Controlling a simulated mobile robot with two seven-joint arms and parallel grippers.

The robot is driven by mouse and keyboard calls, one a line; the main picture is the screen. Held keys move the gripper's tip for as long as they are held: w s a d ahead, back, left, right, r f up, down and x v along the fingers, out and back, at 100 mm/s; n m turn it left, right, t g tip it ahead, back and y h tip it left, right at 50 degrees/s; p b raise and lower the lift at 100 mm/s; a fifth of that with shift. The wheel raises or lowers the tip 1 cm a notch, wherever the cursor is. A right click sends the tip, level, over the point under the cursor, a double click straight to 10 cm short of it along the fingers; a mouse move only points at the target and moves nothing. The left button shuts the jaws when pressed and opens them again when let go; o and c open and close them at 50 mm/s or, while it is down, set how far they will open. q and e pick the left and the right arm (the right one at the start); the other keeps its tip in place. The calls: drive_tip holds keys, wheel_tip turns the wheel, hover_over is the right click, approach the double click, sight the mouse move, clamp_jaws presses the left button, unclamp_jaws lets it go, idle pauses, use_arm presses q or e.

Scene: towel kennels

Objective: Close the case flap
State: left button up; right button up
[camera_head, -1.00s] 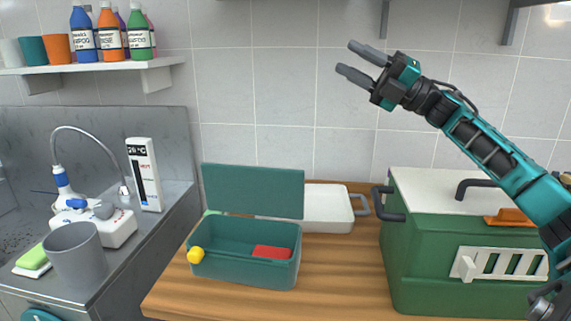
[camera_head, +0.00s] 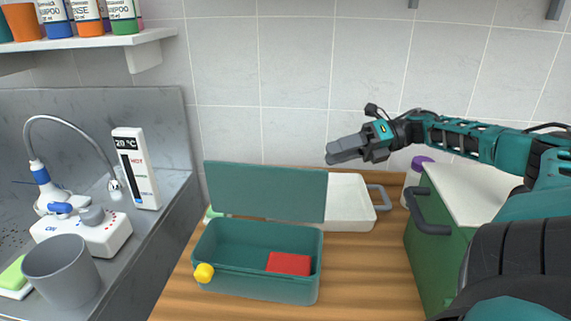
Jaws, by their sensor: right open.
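The teal case (camera_head: 258,285) stands on the wooden counter with its flap (camera_head: 266,191) raised upright along its back edge. A red block (camera_head: 289,263) lies inside at the right. My right gripper (camera_head: 331,155) is in the air to the right of the flap's top right corner, pointing left. It appears apart from the flap and holds nothing; its fingers overlap from this angle. My left gripper is not in view.
A white tray with a grey handle (camera_head: 350,207) lies behind the case, partly hidden by the flap. A green box (camera_head: 428,255) with dark handles stands right. A grey cup (camera_head: 64,277) and a shower unit (camera_head: 82,236) are at the left sink. Bare counter (camera_head: 365,275) lies right of the case.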

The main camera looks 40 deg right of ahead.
sight(290, 168)
drive_tip(key=shift+b+x, duration=2.5)
drive_tip(key=shift+x, duration=3)
drive_tip(key=shift+c, duration=0.4)
drive_tip(key=c, duration=0.3)
clamp_jaws()
drive_tip(key=shift+s+f, duration=0.1)
